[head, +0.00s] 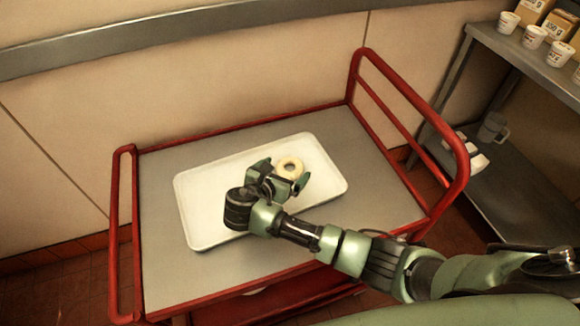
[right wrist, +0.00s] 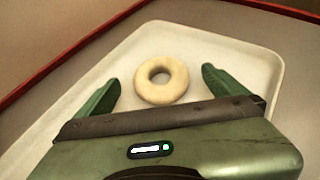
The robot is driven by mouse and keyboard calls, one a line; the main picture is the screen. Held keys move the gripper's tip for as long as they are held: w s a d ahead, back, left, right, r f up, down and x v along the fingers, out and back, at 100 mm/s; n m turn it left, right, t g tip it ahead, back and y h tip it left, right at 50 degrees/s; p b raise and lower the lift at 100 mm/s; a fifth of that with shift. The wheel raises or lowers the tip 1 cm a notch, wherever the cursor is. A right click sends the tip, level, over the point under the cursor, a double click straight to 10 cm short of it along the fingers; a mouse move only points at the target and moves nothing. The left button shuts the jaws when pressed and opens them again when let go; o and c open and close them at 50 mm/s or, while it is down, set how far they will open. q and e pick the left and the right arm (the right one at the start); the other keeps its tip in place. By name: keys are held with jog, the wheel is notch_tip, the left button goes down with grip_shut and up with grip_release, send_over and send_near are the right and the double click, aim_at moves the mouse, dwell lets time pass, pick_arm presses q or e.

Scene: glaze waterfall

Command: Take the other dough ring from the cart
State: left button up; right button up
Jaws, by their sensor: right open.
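A pale dough ring (head: 289,167) lies on a white tray (head: 205,215) on the grey top of the red-railed cart (head: 163,270). It is the only ring I see on the tray. My right gripper (head: 281,172) is over the tray with its fingers spread, one on each side of the ring. In the right wrist view the ring (right wrist: 161,80) sits between and slightly beyond the green fingertips (right wrist: 160,80), with a gap on both sides. The right gripper is open and empty. My left gripper is not in view.
The cart's red end rails (head: 420,105) rise at both sides of the tray. A metal shelf unit (head: 530,70) with white cups and boxes stands at the right. A wall runs behind the cart. The tray's left half is bare.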

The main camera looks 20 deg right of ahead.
jog(key=shift+x, duration=1.15)
jog(key=c, duration=1.3)
